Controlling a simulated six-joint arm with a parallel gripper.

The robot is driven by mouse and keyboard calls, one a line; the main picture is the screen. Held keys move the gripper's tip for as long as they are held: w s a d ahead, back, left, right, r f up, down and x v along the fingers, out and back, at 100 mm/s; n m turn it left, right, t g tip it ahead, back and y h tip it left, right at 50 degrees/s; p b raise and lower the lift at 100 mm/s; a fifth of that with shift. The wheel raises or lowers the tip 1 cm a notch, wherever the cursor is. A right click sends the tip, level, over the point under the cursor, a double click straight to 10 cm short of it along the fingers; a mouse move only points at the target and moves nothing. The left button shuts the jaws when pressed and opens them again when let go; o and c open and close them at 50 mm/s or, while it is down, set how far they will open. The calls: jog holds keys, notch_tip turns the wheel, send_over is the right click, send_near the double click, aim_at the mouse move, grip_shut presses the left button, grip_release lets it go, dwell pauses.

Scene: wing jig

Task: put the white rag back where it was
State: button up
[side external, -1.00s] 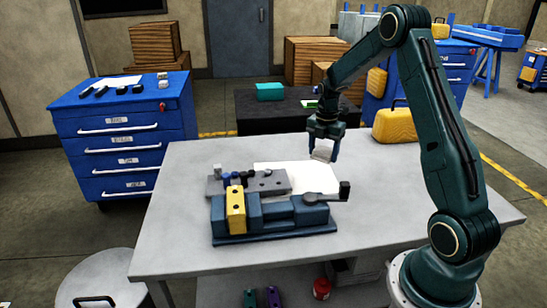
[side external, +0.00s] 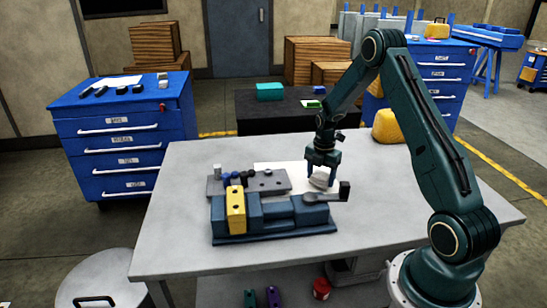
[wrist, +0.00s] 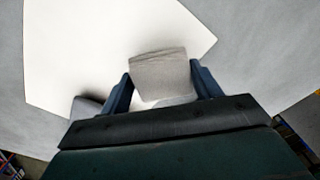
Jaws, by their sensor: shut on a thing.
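The white rag (side external: 320,178) is a small pale, folded-looking piece between the fingers of my gripper (side external: 321,180). In the wrist view the rag (wrist: 162,78) shows as a light grey block with a finger on each side. My gripper (wrist: 160,88) is shut on it. The rag is over the right part of a white sheet (side external: 275,170) on the table, just behind the vise handle. I cannot tell whether the rag touches the sheet. The sheet also fills much of the wrist view (wrist: 90,55).
A blue vise (side external: 275,222) with a yellow block (side external: 236,210) stands in front of the sheet. A grey fixture plate (side external: 268,182) with small dark and blue parts lies behind the vise. The vise handle (side external: 344,190) is close to my gripper.

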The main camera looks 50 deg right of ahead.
aim_at(321, 175)
jog(key=shift+f, duration=0.65)
jog(key=shift+f, duration=0.15)
jog(key=o, duration=1)
jog(key=shift+c, duration=0.2)
notch_tip(321, 175, up, 12)
jog(key=shift+f, duration=0.15)
jog(key=shift+r, duration=0.3)
